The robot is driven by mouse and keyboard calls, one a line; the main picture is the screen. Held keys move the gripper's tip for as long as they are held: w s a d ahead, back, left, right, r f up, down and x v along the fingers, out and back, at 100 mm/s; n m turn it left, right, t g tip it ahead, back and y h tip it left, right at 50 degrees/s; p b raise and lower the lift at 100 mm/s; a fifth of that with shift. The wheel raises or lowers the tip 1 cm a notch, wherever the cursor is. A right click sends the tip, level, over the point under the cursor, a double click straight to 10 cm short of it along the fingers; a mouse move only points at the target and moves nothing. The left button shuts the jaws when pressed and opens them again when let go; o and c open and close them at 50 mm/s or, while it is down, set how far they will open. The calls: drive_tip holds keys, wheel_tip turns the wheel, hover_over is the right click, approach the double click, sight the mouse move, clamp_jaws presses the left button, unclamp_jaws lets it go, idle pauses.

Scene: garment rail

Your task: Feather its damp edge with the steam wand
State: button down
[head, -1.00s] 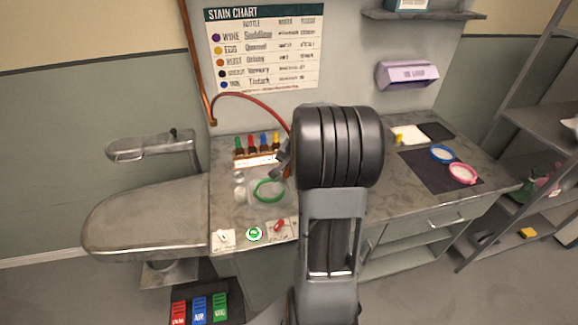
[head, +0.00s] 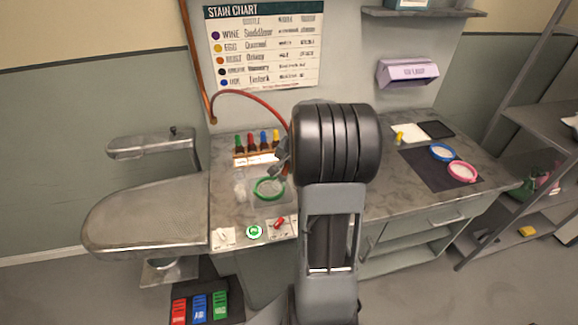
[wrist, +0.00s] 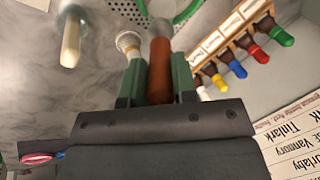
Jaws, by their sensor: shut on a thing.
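My gripper (wrist: 158,85) is shut on the brown steam wand (wrist: 160,68), which stands between its two green fingers in the wrist view. In the head view my gripper (head: 283,160) is mostly hidden by my arm, and a red hose (head: 250,97) runs down to it. The green hoop (head: 269,188) lies on the worktop just below and left of my gripper. Part of the hoop (wrist: 187,10) shows at the top of the wrist view, beyond the wand, over a perforated surface. I cannot make out any damp edge, or whether the wand tip touches anything.
A rack of dropper bottles (head: 257,145) stands behind the hoop. Blue (head: 443,153) and pink (head: 462,172) hoops lie on a dark mat at right. A red switch (head: 280,222) and green button (head: 254,232) sit at the front edge. A metal ironing board (head: 145,215) extends left.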

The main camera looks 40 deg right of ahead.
drive_tip(key=shift+w+d, duration=0.1)
drive_tip(key=shift+w, duration=0.8)
drive_tip(key=shift+w, duration=0.15)
drive_tip(key=shift+w+a+p, duration=0.25)
drive_tip(key=shift+w+a, duration=0.05)
drive_tip(key=shift+w, duration=0.2)
drive_tip(key=shift+w+a+p, duration=0.25)
drive_tip(key=shift+w, duration=0.25)
drive_tip(key=shift+w+a, duration=0.15)
drive_tip(key=shift+w+a, duration=0.2)
drive_tip(key=shift+a, duration=0.35)
drive_tip(key=shift+w+a, duration=0.2)
drive_tip(key=shift+a, duration=0.3)
drive_tip(key=shift+a, duration=0.1)
